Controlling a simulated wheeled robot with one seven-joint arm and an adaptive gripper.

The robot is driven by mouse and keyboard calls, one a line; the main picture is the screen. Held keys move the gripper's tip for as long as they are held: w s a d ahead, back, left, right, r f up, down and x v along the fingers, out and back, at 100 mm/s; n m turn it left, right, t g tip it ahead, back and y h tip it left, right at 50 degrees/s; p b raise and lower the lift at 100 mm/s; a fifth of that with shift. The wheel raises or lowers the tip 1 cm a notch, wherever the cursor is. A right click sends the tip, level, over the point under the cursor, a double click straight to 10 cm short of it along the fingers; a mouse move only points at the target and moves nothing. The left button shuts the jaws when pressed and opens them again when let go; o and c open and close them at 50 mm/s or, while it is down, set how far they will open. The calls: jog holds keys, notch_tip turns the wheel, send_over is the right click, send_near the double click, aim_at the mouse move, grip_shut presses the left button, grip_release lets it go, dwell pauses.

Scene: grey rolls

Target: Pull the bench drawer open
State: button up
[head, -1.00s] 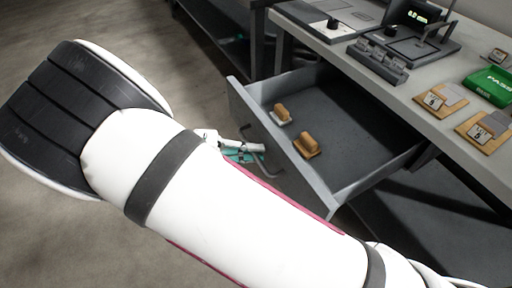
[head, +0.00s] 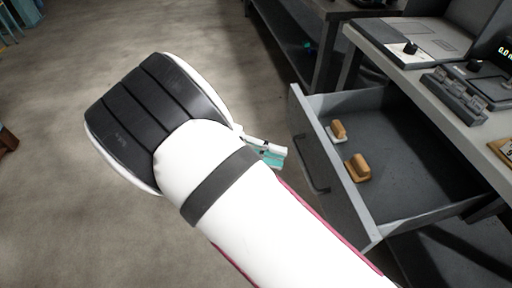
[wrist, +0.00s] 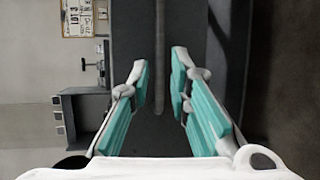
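The bench drawer (head: 352,212) stands pulled out from under the bench, its inside in view. Its dark bar handle (head: 312,170) is on the front face, and it also shows in the wrist view (wrist: 159,60), running between and beyond the fingers. My gripper (head: 281,155) is mostly hidden behind my white arm; its teal fingertips show to the left of the handle, apart from it in the head view. In the wrist view my gripper (wrist: 160,80) has its two teal-padded fingers spread, with a gap on each side of the bar.
Two wooden-handled blocks, one nearer (head: 357,168) and one farther (head: 337,131), lie in the drawer. The bench top (head: 400,80) carries grey devices. A dark shelf unit (head: 300,40) stands behind.

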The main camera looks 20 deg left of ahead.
jog(key=shift+v, duration=2.55)
